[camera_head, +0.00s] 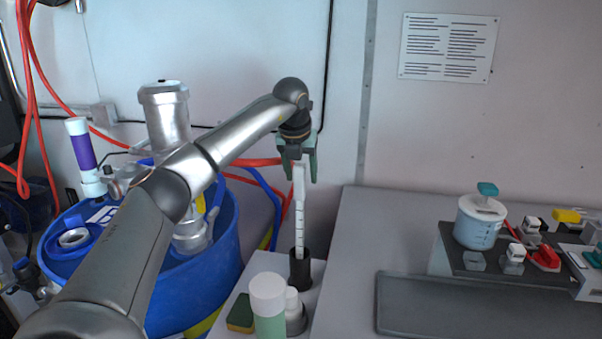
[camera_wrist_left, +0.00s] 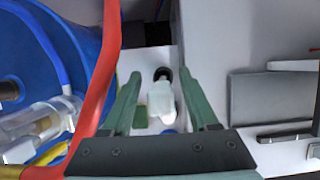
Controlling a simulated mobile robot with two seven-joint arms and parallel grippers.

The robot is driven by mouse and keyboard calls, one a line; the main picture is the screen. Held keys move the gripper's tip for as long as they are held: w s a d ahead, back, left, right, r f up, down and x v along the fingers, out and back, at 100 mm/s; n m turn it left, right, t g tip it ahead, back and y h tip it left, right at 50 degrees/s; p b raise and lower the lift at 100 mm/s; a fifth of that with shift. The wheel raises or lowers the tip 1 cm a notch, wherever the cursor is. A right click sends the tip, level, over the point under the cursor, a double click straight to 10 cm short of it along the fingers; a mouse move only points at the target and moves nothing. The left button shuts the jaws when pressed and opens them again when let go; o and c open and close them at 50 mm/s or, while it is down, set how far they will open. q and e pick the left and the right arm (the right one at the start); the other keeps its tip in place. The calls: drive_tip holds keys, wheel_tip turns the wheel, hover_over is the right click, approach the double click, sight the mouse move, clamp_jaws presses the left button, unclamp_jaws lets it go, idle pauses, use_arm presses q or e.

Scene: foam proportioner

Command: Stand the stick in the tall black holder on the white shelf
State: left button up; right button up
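The white stick (camera_head: 299,210), with dark marks along it, stands nearly upright with its lower end inside the mouth of the tall black holder (camera_head: 300,270). The holder stands on the white shelf (camera_head: 238,309). My left gripper (camera_head: 301,178) is above, pointing down, with its green fingers on either side of the stick's top. In the left wrist view the fingers (camera_wrist_left: 161,74) are wide apart, with gaps beside the stick (camera_wrist_left: 161,104); the holder's dark mouth (camera_wrist_left: 163,74) shows beyond it. The stick's bottom is hidden in the holder. My right gripper is not in view.
A green bottle with a white cap (camera_head: 268,300), a small white bottle (camera_head: 294,310) and a sponge (camera_head: 240,314) crowd the shelf near the holder. A blue drum (camera_head: 215,280) with hoses is at left. The grey counter (camera_head: 365,235) at right has free room.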

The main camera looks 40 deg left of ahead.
use_arm(q)
drive_tip(key=shift+o, duration=0.3)
drive_tip(key=v, duration=1.2)
drive_tip(key=shift+s+r, duration=0.15)
drive_tip(key=shift+r, duration=0.05)
idle(0.6)
